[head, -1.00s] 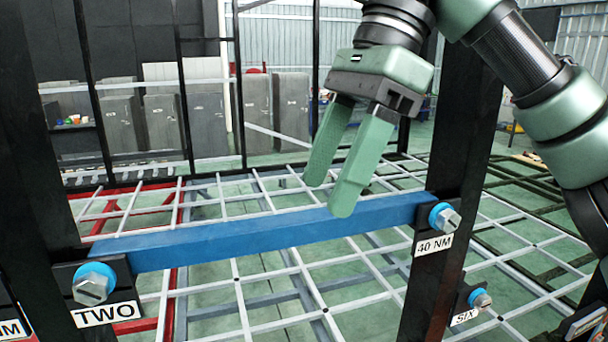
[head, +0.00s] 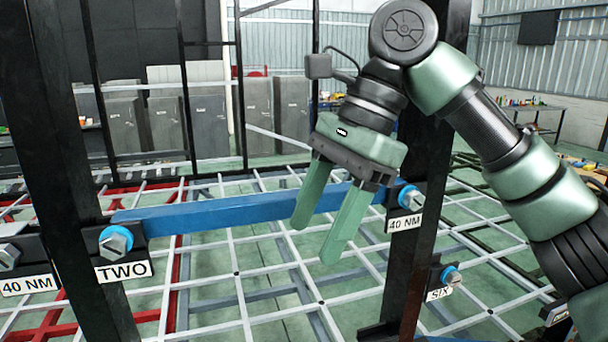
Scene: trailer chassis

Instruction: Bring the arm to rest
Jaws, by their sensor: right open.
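My right arm comes in from the right in the head view. Its green gripper (head: 312,240) points down, with the two fingers apart and nothing between them. The fingers hang in front of the right part of the blue bar (head: 220,212). Whether they touch the bar cannot be told. My left gripper does not show.
The bar spans two black posts. A bolt with a blue ring (head: 116,241) sits by the label TWO, another (head: 410,197) by 40 NM, and a lower one (head: 451,276) by SIX. A white grid (head: 236,273) lies behind. A work table (head: 535,112) stands far right.

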